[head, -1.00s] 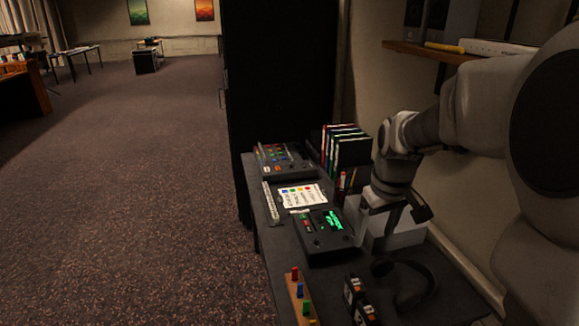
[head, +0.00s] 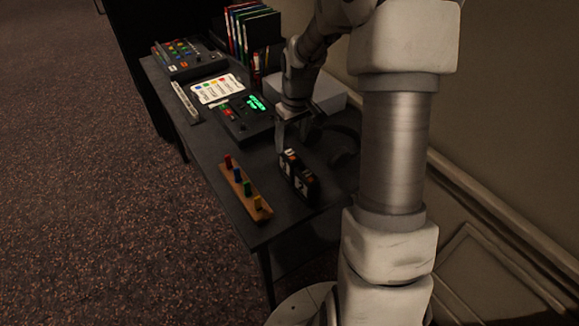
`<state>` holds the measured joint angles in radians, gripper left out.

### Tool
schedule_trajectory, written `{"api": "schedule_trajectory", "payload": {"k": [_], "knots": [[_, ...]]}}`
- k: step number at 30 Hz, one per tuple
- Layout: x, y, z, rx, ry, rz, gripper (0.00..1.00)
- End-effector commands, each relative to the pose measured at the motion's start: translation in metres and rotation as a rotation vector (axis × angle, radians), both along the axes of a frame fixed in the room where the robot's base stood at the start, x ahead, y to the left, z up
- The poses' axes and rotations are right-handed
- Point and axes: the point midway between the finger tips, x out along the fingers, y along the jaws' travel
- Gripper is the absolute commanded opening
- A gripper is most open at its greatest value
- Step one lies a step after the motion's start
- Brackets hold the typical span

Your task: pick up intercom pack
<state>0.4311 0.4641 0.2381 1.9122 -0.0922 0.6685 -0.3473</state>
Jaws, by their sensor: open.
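Two small dark packs stand side by side on the desk, with white labels on their near faces and orange marks on top; I take these for the intercom packs (head: 299,180). I cannot tell which one the task means. My gripper (head: 292,138) is open and points down, just behind and above the packs. Its fingers look empty, and no contact with the packs can be made out. The far finger is partly hidden.
The dark desk (head: 212,155) also holds a wooden strip with coloured pegs (head: 245,190), a console with a green display (head: 244,118), a label sheet (head: 217,89), a mixer (head: 188,57), binders (head: 252,30) and a pale box (head: 318,92). A dark headset (head: 345,148) lies right of the packs.

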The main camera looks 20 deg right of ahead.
Motion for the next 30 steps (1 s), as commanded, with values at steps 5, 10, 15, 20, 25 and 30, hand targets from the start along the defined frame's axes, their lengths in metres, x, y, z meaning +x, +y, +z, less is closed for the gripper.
{"api": "schedule_trajectory", "payload": {"k": [5,10,15,20,25,30], "knots": [[0.001,0.0,-0.01,0.0,0.0,-0.001,0.78],[0.003,0.002,-0.027,0.002,0.002,0.0,0.78],[0.006,0.002,-0.053,0.001,0.002,-0.001,0.78],[0.008,0.002,-0.061,0.0,-0.001,-0.001,0.78],[0.008,0.002,-0.06,-0.001,-0.001,-0.001,0.72],[0.008,0.002,-0.06,0.0,-0.001,-0.001,0.41]]}}
